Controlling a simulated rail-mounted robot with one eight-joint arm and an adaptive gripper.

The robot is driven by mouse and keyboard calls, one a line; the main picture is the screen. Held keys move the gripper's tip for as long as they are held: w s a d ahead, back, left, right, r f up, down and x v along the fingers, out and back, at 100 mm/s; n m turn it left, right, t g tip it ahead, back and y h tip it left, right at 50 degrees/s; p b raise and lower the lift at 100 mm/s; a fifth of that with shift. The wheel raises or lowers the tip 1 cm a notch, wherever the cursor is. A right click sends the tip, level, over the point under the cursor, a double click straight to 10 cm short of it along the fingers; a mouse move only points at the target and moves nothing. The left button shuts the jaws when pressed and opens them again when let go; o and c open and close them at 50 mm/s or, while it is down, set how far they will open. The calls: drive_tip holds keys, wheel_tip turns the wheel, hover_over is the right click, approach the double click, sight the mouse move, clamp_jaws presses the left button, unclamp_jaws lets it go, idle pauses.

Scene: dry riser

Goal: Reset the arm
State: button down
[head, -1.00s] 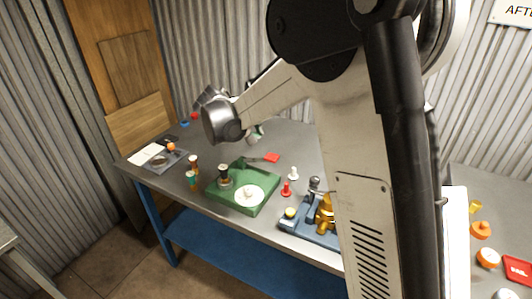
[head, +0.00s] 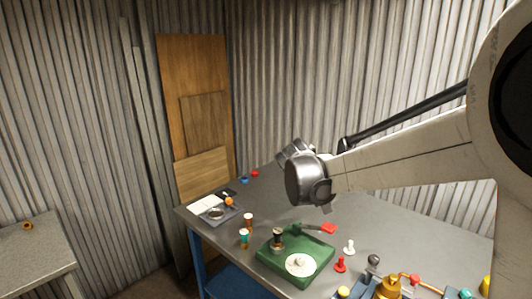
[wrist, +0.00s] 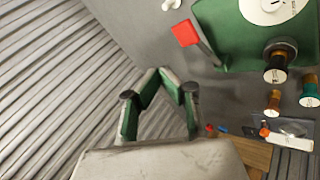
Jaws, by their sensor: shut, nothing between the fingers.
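My gripper (wrist: 160,74) shows in the wrist view with its two green-padded fingers meeting at the tips, empty. It hangs above the grey workbench (head: 392,213). In the head view my wrist hides most of the gripper. The green fixture (head: 318,266) with a white disc (head: 300,264) and a dark-topped spool (head: 277,239) stands below and apart from it. A red-ended handle (head: 328,228) sticks out from the fixture; its red end (wrist: 185,33) also shows in the wrist view.
Two small spools (head: 248,220) (head: 244,238) stand left of the fixture. A grey tray (head: 232,213) lies near the bench's left end. White (head: 349,247) and red (head: 340,264) pieces stand right of the fixture. Corrugated walls (head: 300,70) rise behind the bench.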

drive_tip(key=s+d+r+m+y, duration=0.1)
drive_tip(key=s+r+m+y, duration=0.2)
drive_tip(key=s, duration=1.3)
drive_tip(key=s+f+t+y, duration=0.1)
drive_tip(key=s, duration=0.7)
drive_tip(key=s+a+f+t+y, duration=0.1)
drive_tip(key=s+f+y, duration=0.1)
drive_tip(key=s, duration=0.6)
drive_tip(key=shift+s+a+m+b, duration=0.3)
drive_tip(key=shift+m+b, duration=0.1)
drive_tip(key=shift+r, duration=0.1)
